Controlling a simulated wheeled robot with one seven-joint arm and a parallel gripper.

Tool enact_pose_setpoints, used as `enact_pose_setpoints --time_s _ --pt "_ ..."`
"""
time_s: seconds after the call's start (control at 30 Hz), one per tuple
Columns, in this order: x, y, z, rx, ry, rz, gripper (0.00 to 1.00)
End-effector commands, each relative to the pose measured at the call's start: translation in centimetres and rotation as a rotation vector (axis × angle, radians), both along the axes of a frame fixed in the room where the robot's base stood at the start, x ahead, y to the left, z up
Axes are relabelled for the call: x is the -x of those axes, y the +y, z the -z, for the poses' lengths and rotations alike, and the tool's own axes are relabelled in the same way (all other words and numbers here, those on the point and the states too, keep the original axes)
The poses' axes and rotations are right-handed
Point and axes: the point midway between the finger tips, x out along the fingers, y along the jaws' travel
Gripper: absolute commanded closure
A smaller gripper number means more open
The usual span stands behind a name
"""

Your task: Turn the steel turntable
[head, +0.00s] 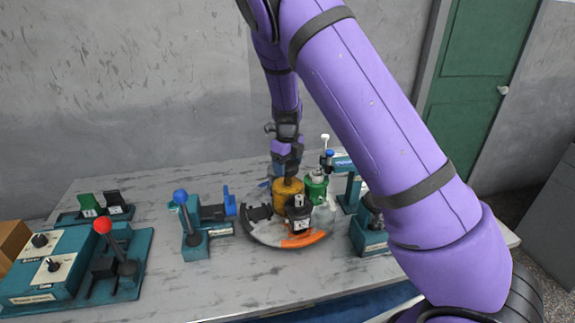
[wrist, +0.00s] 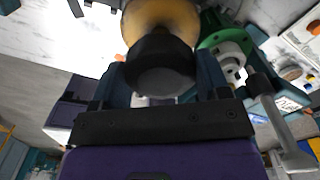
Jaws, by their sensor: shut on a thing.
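The steel turntable (head: 262,234) is a round grey disc on the workbench in the head view, with an orange patch (head: 304,240) on its front rim. On it stand a yellow-orange cylinder (head: 288,192), a green part (head: 317,190) and a dark part with a pale top (head: 299,212). My gripper (head: 287,170) points down just above the yellow cylinder. In the wrist view, its fingers are shut on a black round knob (wrist: 160,75), which joins the yellow cylinder (wrist: 162,14). The green part (wrist: 222,45) is close by on the right. The fingertips are partly hidden.
A blue-knobbed lever fixture (head: 192,230) stands left of the turntable. A control box (head: 50,270) and a red-knobbed lever (head: 104,228) are farther left. Teal fixtures (head: 368,236) stand close on the right, partly behind my arm. The bench front-centre is clear.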

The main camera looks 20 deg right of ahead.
Motion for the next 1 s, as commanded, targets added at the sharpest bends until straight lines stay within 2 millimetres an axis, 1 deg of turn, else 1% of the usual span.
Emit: enact_pose_setpoints --time_s 0.4,0.9,0.93,0.97,1.0 --pt "-0.15 -0.01 -0.12 0.000 -0.004 0.089 0.73" --pt "-0.15 -0.01 -0.12 0.000 -0.004 0.098 0.73" --pt "-0.15 -0.01 -0.13 0.000 -0.004 0.098 0.29" --pt "-0.15 -0.01 -0.12 0.000 -0.004 0.098 0.22" --pt "-0.14 -0.01 -0.12 0.000 -0.004 0.098 0.13"
